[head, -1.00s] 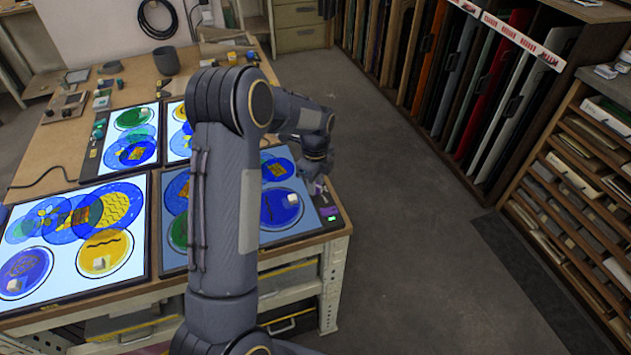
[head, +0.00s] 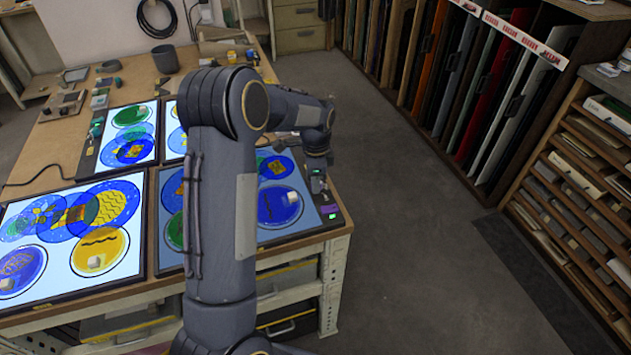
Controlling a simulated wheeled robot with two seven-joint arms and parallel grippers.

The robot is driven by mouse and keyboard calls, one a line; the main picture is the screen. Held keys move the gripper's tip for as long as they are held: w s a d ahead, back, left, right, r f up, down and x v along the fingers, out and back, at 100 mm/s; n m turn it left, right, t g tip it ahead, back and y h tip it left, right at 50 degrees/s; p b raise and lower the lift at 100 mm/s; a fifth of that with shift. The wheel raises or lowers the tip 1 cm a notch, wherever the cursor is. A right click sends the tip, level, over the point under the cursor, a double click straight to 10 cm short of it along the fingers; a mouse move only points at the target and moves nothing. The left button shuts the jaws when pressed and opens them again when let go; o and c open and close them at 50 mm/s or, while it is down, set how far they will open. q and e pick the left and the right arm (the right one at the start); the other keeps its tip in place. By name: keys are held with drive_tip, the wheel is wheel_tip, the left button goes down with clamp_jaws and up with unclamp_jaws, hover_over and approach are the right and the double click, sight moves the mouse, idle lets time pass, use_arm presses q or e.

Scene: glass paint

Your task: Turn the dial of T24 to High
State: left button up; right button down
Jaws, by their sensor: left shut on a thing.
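The front right light panel (head: 285,236) glows a duller blue-grey than the others and bears painted glass discs. Its dark control strip (head: 338,224) runs along its right edge, with small green lights and a purple piece (head: 329,209). My left gripper (head: 318,170) is at the far end of this strip, pointing down, shut on a small part there that looks like the dial. Its fingertips are small and mostly hidden, and the dial's setting cannot be read. No T24 label is legible. My left arm covers the middle of the panel. My right gripper is not in view.
Brighter panels with painted discs lie at front left (head: 70,270) and behind (head: 128,150). A dark pot (head: 165,58) and small tools stand on the wooden bench (head: 60,150). Racks of glass sheets (head: 490,90) stand at the right.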

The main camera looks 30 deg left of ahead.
use_arm(q)
drive_tip(key=n, duration=0.3)
drive_tip(key=shift+n+b, duration=0.3)
drive_tip(key=shift+b, duration=0.1)
drive_tip(key=n, duration=0.3)
drive_tip(key=shift+n, duration=0.3)
drive_tip(key=n, duration=0.3)
drive_tip(key=shift+n+b, duration=0.3)
drive_tip(key=shift+b, duration=0.05)
drive_tip(key=shift+r+n, duration=0.1)
drive_tip(key=shift+n, duration=1.5)
drive_tip(key=o, duration=1)
